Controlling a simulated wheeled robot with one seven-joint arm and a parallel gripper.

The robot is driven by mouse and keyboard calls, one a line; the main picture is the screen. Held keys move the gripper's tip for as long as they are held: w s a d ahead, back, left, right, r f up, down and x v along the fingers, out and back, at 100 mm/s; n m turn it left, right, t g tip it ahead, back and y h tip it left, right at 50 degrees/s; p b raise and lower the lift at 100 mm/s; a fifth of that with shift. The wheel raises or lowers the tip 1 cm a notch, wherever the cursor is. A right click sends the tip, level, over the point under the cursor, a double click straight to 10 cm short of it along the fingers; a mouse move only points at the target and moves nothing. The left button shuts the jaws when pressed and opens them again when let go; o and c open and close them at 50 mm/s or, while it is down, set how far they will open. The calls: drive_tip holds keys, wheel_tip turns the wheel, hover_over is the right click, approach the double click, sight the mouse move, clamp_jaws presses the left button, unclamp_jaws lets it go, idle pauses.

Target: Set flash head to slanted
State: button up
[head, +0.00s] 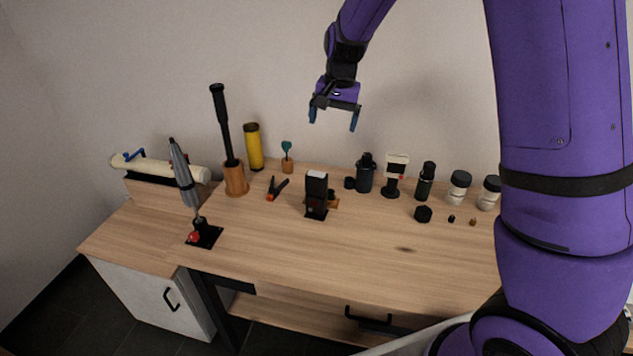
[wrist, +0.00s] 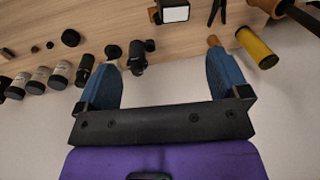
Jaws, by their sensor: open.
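A black boxy device that looks like the camera flash (head: 316,196) stands near the middle of the table. Its head appears upright, in line with the body. In the wrist view, the flash (wrist: 174,12) is at the top edge, partly cut off, with a white panel facing the camera. My gripper (head: 333,118) is open and empty, high above the back of the table, well apart from the flash. Its two blue fingers also show in the wrist view (wrist: 160,68), spread wide with nothing between them.
A dark bottle (head: 365,174), white-topped device (head: 397,162), black bottle (head: 425,182) and jars (head: 459,187) stand to the right. The table front (head: 340,255) is clear.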

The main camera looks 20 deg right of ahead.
drive_tip(key=m+g+h, duration=0.1)
hover_over(314, 190)
drive_tip(key=w+d, duration=0.1)
drive_tip(key=w, duration=0.1)
drive_tip(key=f, duration=1.2)
drive_tip(key=shift+s+d+f, duration=0.2)
drive_tip(key=shift+s+f, duration=0.05)
wheel_tip(314, 190, down, 11)
drive_tip(key=shift+f, duration=0.1)
drive_tip(key=shift+c, duration=0.4)
drive_tip(key=c, duration=0.9)
drive_tip(key=shift+o, duration=0.2)
drive_tip(key=shift+a, duration=0.1)
drive_tip(key=t+h, duration=0.1)
drive_tip(key=s+a+t+h, duration=0.1)
drive_tip(key=t, duration=0.1)
drive_tip(key=shift+s+a+f+t+h, duration=0.2)
drive_tip(key=shift+s+t+h, duration=0.1)
drive_tip(key=shift+t+h, duration=0.6)
drive_tip(key=shift+s+a+f+t+h, duration=0.15)
drive_tip(key=shift+s+t+h, duration=0.15)
drive_tip(key=shift+t+h, duration=0.55)
drive_tip(key=shift+t, duration=0.35)
